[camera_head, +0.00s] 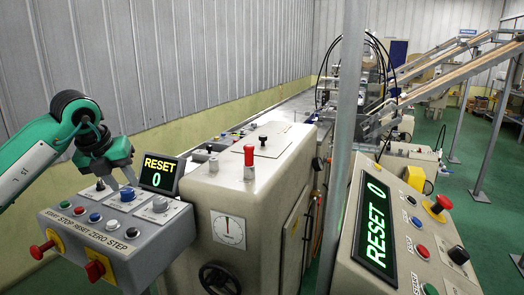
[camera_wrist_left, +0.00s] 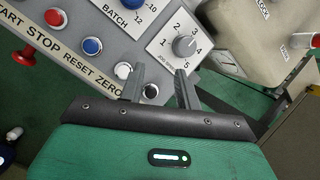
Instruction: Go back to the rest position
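My left gripper (camera_head: 118,182) hangs over the far part of a grey control box on the left. In the left wrist view the same gripper (camera_wrist_left: 159,83) has its two grey fingers apart with nothing between them. The fingertips lie in front of the panel, near a black button (camera_wrist_left: 150,91) and a grey numbered knob (camera_wrist_left: 185,45); I cannot tell their exact height above it. The control box (camera_head: 150,247) carries a row of buttons labelled START, STOP, RESET, ZERO and STEP. My right gripper is not in view.
A small screen (camera_head: 160,173) reads RESET and 0 behind the box. A grey post (camera_head: 347,120) and a second control panel (camera_head: 400,235) are further right. Open air lies above the box.

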